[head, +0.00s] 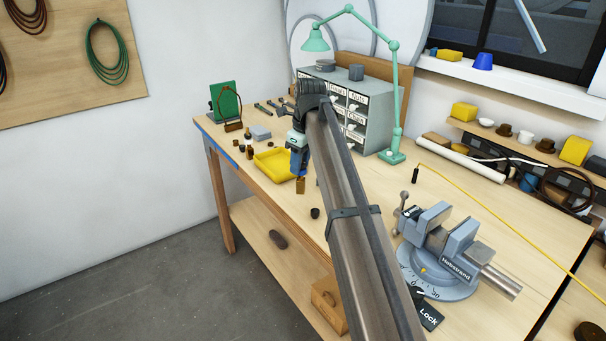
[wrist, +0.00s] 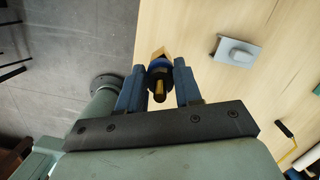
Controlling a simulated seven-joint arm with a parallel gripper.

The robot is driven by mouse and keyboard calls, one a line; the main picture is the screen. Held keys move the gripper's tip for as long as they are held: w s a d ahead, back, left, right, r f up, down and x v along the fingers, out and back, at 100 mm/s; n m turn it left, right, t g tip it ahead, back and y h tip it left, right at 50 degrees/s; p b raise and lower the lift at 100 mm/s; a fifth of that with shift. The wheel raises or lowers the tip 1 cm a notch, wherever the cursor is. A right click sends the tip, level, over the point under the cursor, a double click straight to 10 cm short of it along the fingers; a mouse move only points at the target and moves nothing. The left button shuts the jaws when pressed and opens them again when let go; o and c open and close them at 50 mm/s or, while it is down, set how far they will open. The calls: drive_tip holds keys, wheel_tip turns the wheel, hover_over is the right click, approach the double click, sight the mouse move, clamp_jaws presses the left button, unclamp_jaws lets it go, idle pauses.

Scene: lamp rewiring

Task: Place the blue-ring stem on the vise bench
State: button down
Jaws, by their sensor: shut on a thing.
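My gripper (head: 298,168) is above the bench's front edge in the head view, with its fingers pointing down. In the wrist view, its two blue fingers (wrist: 160,82) are shut on the brass stem (wrist: 159,92), with a dark blue ring around it. The brass end of the stem (head: 300,186) shows below the fingers in the head view. The stem is held clear of the wooden bench (head: 500,208), left of the grey-blue vise (head: 440,245). The vise stands on a round marked base. My arm hides part of the bench.
A yellow tray (head: 272,164) and small parts lie left of my gripper. A drawer cabinet (head: 374,125) and green lamp (head: 395,100) stand behind. A small dark cup (head: 315,213) is near the front edge. A yellow cord (head: 480,205) crosses the right side.

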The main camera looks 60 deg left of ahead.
sight(300, 179)
drive_tip(key=shift+f, duration=2.15)
drive_tip(key=shift+f, duration=0.1)
drive_tip(key=c, duration=0.8)
unclamp_jaws()
drive_tip(key=shift+o, duration=0.2)
wheel_tip(300, 179, up, 12)
drive_tip(key=d, duration=0.1)
drive_tip(key=shift+w+d, duration=0.35)
